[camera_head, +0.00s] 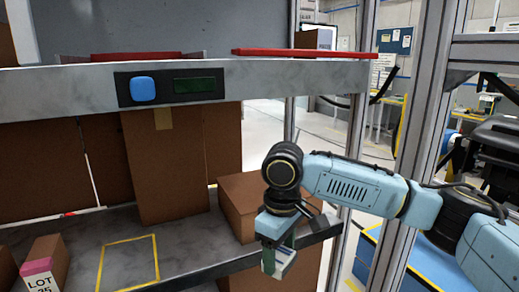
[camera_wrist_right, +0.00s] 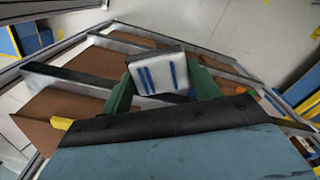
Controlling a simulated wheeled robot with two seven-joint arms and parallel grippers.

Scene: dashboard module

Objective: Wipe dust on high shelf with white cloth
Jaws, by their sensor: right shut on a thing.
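My right gripper (camera_head: 277,258) hangs at the front right edge of the lower shelf, pointing down. In the right wrist view my right gripper (camera_wrist_right: 163,86) has its green fingers shut on a folded white cloth (camera_wrist_right: 157,72) with blue stripes. In the head view the cloth is small and partly hidden by the gripper. The high shelf (camera_head: 275,76) is a grey slab above and to the left of the gripper, clear of it. I cannot make out dust on its top, which is seen nearly edge-on. My left gripper is not in view.
A panel with a blue button (camera_head: 143,89) is on the high shelf's front edge. A red flat piece (camera_head: 305,52) lies along its top right. Brown cartons (camera_head: 165,165) stand on the lower shelf (camera_head: 75,250). A metal post (camera_head: 420,130) rises beside my right arm.

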